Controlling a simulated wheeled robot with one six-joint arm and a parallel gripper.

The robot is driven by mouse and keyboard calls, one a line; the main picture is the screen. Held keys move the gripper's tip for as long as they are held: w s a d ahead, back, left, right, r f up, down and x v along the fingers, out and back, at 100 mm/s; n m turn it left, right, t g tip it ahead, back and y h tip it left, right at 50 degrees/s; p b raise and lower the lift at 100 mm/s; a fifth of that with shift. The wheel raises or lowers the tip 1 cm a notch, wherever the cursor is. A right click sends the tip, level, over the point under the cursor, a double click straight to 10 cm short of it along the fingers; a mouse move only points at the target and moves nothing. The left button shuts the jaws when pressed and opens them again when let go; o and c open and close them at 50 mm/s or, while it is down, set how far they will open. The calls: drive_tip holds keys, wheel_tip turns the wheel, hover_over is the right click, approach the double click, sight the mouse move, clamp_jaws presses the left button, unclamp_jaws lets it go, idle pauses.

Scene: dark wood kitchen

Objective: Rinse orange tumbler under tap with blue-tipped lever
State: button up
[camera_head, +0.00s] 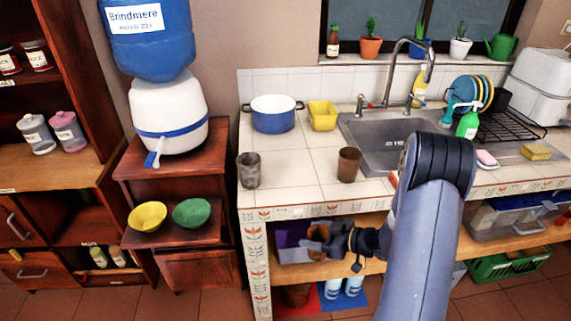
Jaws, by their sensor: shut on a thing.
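My gripper (326,241) is in front of the counter, below its top edge. It is shut on a small brownish-orange thing (316,236) that looks like a tumbler, partly hidden by the fingers. A brown tumbler (348,165) stands upright on the counter near the sink's left side. A grey-brown tumbler (249,171) stands upright at the counter's front left. The curved metal tap (398,50) rises behind the sink (372,132). A small lever with a red tip (361,102) is left of the tap. Whether another lever has a blue tip is too small to tell.
A blue pot (273,115) and yellow tub (323,116) stand at the counter's back. A green soap bottle (468,123) and dish rack (510,128) are right of the sink. A water dispenser (168,112) with a white and blue tap stands left. Counter tiles between the tumblers are clear.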

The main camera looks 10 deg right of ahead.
wheel_tip(320, 180, down, 2)
drive_tip(key=shift+f+b, duration=0.2)
drive_tip(key=shift+b, duration=0.75)
wheel_tip(320, 180, down, 3)
drive_tip(key=b, duration=0.3)
drive_tip(key=shift+f, duration=0.15)
drive_tip(key=d+r+m+t+h, duration=0.1)
drive_tip(key=d+r+m+h, duration=0.1)
drive_tip(key=r, duration=0.8)
drive_tip(key=d+r+m+t+h, duration=0.2)
drive_tip(key=d+r, duration=0.2)
drive_tip(key=r, duration=0.6)
drive_tip(key=d+r+m+t+h, duration=0.1)
drive_tip(key=d+r+m+h, duration=0.1)
drive_tip(key=r, duration=0.8)
drive_tip(key=shift+w+d+r+t, duration=0.15)
drive_tip(key=shift+d+r+t, duration=0.15)
drive_tip(key=shift+d+t, duration=0.15)
